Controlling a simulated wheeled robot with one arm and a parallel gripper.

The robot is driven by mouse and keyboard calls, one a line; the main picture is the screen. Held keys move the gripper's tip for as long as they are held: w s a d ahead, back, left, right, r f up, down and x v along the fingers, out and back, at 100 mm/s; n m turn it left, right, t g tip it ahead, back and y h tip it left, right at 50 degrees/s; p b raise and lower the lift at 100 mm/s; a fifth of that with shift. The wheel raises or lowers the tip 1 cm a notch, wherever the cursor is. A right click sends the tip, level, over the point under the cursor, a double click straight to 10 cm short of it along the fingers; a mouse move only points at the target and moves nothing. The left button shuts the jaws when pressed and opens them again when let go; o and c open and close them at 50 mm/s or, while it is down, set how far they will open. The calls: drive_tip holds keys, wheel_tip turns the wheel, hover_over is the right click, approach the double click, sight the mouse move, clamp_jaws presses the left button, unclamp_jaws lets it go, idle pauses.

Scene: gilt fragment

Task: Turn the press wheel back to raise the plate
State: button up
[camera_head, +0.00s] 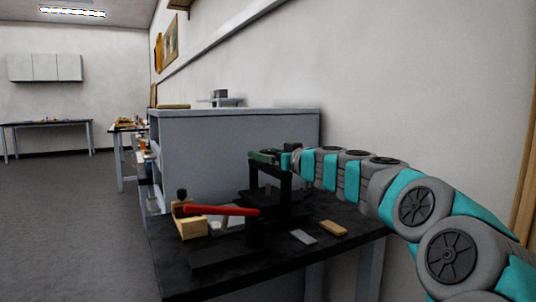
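The black press (285,188) stands on the dark workbench, with a frame and a flat dark plate (262,197) low in it. My arm reaches in from the right, and my gripper (264,157) is at the top of the press frame. The wheel cannot be told apart from the dark shapes at the gripper. The fingertips are too small and dark to show whether they are open, shut or touching the wheel.
A red lever (222,210) on a black stand is in front of the press. A wooden block (189,223) with a black knob stands at its left. A grey block (303,237) and a tan block (333,228) lie at the front right. A grey panel (235,150) rises behind.

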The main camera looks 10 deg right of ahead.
drive_tip(key=c, duration=1.3)
drive_tip(key=shift+c, duration=0.2)
drive_tip(key=shift+d+f+n+y+b, duration=0.1)
drive_tip(key=shift+n+y+b, duration=0.25)
drive_tip(key=shift+b, duration=0.3)
drive_tip(key=shift+f+n+g+y+b, duration=0.1)
drive_tip(key=shift+n+g+y+b, duration=0.45)
drive_tip(key=shift+g+y+b, duration=0.4)
drive_tip(key=shift+w+n+g+y+b, duration=0.1)
drive_tip(key=shift+n+g+y+b, duration=0.55)
drive_tip(key=shift+n+y+b, duration=0.3)
drive_tip(key=shift+r+n+g+y+p, duration=0.3)
drive_tip(key=shift+n+g+y+p, duration=0.7)
drive_tip(key=shift+g, duration=0.2)
drive_tip(key=shift+n+g+y+p, duration=0.4)
drive_tip(key=shift+g+p, duration=0.2)
drive_tip(key=shift+p, duration=0.2)
drive_tip(key=shift+n+g+y+p, duration=0.45)
drive_tip(key=shift+n+g+p, duration=0.1)
drive_tip(key=shift+g+p, duration=0.25)
